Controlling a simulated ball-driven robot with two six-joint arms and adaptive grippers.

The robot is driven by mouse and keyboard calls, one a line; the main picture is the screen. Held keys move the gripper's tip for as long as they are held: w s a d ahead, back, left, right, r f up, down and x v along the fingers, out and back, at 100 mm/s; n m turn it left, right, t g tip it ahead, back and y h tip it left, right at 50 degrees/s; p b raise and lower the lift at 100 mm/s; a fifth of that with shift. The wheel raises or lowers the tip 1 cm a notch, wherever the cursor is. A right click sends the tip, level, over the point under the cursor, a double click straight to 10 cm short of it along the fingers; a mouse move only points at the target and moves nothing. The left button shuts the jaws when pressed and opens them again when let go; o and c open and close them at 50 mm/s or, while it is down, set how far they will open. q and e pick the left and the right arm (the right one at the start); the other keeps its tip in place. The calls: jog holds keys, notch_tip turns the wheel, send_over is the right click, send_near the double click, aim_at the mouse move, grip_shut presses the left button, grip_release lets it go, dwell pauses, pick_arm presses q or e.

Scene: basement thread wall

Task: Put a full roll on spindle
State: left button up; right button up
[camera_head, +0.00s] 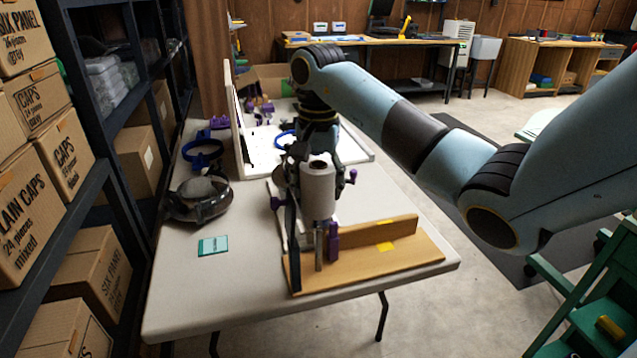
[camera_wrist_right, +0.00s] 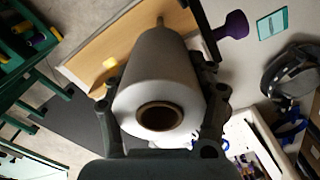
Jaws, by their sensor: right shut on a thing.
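A pale grey-white roll (camera_head: 318,190) is upright in my right gripper (camera_head: 314,160), above the near end of a wooden board. In the right wrist view the fingers are shut around the sides of the roll (camera_wrist_right: 160,75), and its brown hollow core (camera_wrist_right: 159,116) faces the camera. A thin metal spindle (camera_head: 319,252) stands on the wooden base (camera_head: 390,262) just below the roll. Its tip (camera_wrist_right: 159,21) shows past the roll's far end in the wrist view. Whether the spindle enters the core is hidden. My left gripper is not in view.
A purple clamp (camera_head: 333,241) stands close beside the spindle. A white panel (camera_head: 240,125) stands behind. The table's front left is clear.

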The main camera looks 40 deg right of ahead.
aim_at(319, 228)
jog(key=shift+f+b, duration=0.55)
jog(key=shift+f, duration=0.35)
notch_tip(319, 228, down, 8)
jog(key=b, duration=0.6)
jog(key=shift+r, duration=0.25)
jog(key=shift+f+b, duration=0.75)
jog(key=shift+f, duration=0.1)
jog(key=shift+f, duration=0.1)
jog(key=shift+f+b, duration=2.8)
jog(key=shift+f, duration=0.1)
